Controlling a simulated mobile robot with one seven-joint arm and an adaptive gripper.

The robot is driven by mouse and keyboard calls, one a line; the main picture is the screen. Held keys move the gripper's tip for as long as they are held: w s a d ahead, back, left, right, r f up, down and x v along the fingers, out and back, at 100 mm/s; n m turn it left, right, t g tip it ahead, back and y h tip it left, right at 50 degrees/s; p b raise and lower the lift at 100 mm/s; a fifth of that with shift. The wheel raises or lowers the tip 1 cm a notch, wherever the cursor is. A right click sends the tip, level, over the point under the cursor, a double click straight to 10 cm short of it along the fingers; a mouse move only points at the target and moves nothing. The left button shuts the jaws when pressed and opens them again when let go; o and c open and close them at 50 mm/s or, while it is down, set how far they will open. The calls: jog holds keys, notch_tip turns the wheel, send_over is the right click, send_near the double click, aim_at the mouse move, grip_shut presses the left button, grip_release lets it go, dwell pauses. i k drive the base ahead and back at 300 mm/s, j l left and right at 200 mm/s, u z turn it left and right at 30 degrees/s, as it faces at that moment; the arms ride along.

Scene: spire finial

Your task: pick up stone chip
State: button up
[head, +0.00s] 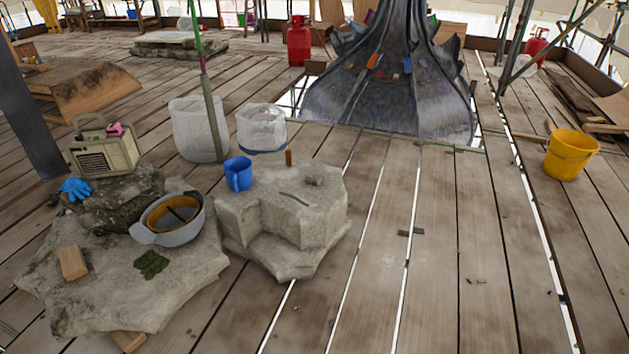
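A small grey lump that looks like the stone chip (314,181) lies on top of the pale stone block (325,217), towards its right side. It is close in colour to the block and shows only small. A blue mug (238,174), a small upright brown piece (288,158) and a thin dark strip (294,200) are on the same block. My gripper is not in view.
A larger rock slab (190,280) at the left bears an upturned helmet (176,219), a wooden block (73,262) and green moss (151,264). A radio (104,151) stands behind. A yellow bucket (571,155) is right. Plank floor (450,270) between is largely clear.

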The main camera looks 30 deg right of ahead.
aim_at(316, 178)
jog(key=i+l+z, duration=0.2)
jog(key=l, duration=0.15)
jog(key=i+l+z, duration=0.2)
jog(key=l, duration=0.15)
jog(key=i+l+z, duration=0.15)
jog(key=l, duration=0.15)
jog(key=i+l+z, duration=0.8)
jog(key=z, duration=0.2)
jog(key=i+l, duration=0.1)
jog(key=i, duration=0.6)
jog(key=i+l+z, duration=0.1)
jog(key=i, duration=0.65)
jog(key=i+u, duration=0.4)
jog(key=i+l+u, duration=0.15)
jog(key=u, duration=0.25)
jog(key=i+l+u, duration=0.45)
jog(key=u, duration=0.35)
jog(key=i+l+u, duration=0.15)
jog(key=u, duration=0.25)
jog(key=i+l+u, duration=0.2)
jog(key=u, duration=0.25)
jog(key=i+l+u, duration=0.1)
jog(key=u, duration=0.3)
jog(key=l+u, duration=0.65)
jog(key=u, duration=0.2)
jog(key=l+u, duration=0.35)
jog(key=i+l+u, duration=0.1)
jog(key=l+u, duration=0.2)
jog(key=l, duration=0.1)
